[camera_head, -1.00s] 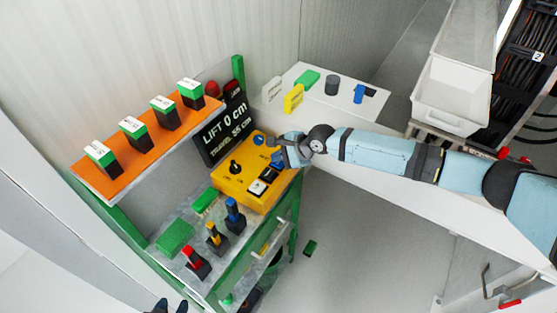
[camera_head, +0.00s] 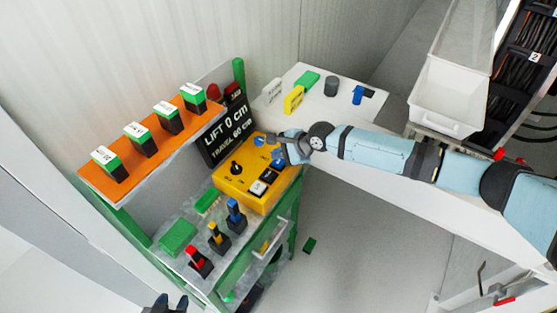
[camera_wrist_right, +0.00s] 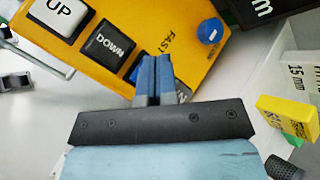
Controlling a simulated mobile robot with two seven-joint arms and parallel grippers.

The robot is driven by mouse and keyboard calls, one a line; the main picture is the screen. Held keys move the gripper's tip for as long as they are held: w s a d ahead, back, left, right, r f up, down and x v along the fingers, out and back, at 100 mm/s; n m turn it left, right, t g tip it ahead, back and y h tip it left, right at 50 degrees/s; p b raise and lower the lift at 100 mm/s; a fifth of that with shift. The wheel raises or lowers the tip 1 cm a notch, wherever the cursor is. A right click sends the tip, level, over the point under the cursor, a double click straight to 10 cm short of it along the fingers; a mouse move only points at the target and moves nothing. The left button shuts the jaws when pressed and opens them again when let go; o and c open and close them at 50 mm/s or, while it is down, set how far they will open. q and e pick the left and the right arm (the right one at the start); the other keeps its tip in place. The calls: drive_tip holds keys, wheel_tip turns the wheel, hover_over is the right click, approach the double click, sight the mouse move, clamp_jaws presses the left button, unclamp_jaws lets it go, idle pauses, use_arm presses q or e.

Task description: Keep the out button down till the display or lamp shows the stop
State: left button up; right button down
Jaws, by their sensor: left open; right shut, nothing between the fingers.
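The yellow control box (camera_head: 228,180) has a white UP button (camera_wrist_right: 62,14), a black DOWN button (camera_wrist_right: 112,45) and a blue button (camera_wrist_right: 132,74) beside DOWN. The blue button is mostly hidden by my right gripper (camera_wrist_right: 154,62), whose shut, empty fingers are over it and seem to touch it. How far it is pressed I cannot tell. In the head view my right gripper (camera_head: 280,156) is at the box's right end. The black display (camera_head: 226,138) reads LIFT 0 cm, TRAVEL 60 cm. My left gripper (camera_head: 171,303) is open and empty at the bottom edge.
A blue knob (camera_wrist_right: 210,31) and a black selector (camera_head: 236,168) are on the box. Red, yellow and blue levers (camera_head: 235,213) stand on the shelf below. An orange shelf (camera_head: 150,160) carries several green-and-black blocks. A white table (camera_head: 370,108) holds small parts behind my right arm.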

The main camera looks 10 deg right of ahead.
sight(279, 163)
drive_tip(key=shift+r, duration=0.1)
wheel_tip(279, 163, up, 3)
drive_tip(key=p, duration=0.3)
drive_tip(key=shift+r, duration=0.9)
